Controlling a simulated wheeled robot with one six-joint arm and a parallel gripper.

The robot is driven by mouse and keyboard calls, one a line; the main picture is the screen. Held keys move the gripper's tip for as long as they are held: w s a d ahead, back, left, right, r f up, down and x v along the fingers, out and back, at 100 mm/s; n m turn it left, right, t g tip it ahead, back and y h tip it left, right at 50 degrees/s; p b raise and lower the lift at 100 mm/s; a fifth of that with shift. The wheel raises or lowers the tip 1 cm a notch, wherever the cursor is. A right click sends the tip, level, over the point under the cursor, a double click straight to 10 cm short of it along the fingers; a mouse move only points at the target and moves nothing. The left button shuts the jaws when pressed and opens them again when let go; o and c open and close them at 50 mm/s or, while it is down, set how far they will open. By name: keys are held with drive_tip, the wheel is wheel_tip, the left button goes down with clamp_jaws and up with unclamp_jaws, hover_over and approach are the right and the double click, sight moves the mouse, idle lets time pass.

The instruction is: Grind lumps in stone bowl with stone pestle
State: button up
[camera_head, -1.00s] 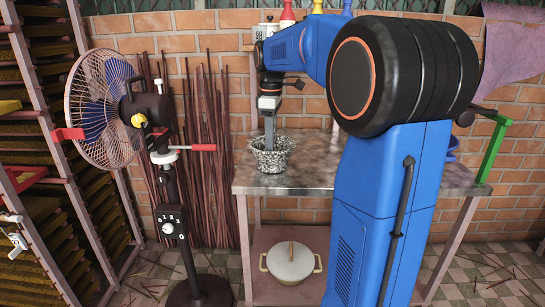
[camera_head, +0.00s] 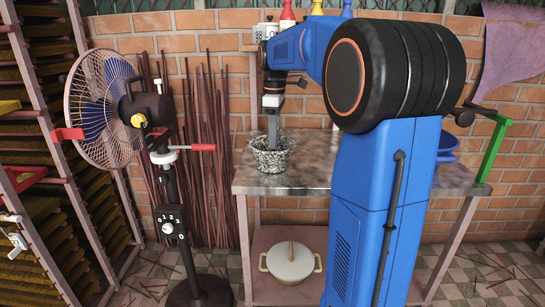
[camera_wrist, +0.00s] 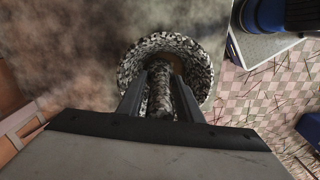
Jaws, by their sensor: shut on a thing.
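The speckled grey stone bowl (camera_head: 272,160) stands on the metal-topped table (camera_head: 300,180), near its left end. In the wrist view the bowl (camera_wrist: 200,60) is seen from above. My gripper (camera_head: 272,108) points down over it. In the wrist view my gripper (camera_wrist: 160,98) is shut on the speckled stone pestle (camera_wrist: 160,85), one finger on each side. The pestle reaches down into the bowl. Its lower end is hidden, so I cannot tell whether it touches the bottom. A brownish patch (camera_wrist: 178,64) shows inside the bowl beside the pestle; I cannot make out separate lumps.
A standing fan (camera_head: 105,105) is left of the table, with thin dark red sticks (camera_head: 208,150) against the brick wall. A blue basin (camera_head: 446,145) sits on the table's right part. A lidded pot (camera_head: 290,262) is on the lower shelf.

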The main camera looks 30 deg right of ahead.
drive_tip(key=shift+w+a, duration=0.45)
drive_tip(key=shift+a, duration=0.05)
drive_tip(key=shift+s+a, duration=0.25)
drive_tip(key=shift+a, duration=0.25)
drive_tip(key=shift+s, duration=0.6)
drive_tip(key=shift+s+d, duration=0.25)
drive_tip(key=shift+d, duration=0.2)
drive_tip(key=shift+w+d, duration=0.25)
drive_tip(key=shift+d, duration=0.25)
drive_tip(key=shift+w, duration=0.1)
drive_tip(key=shift+w, duration=0.4)
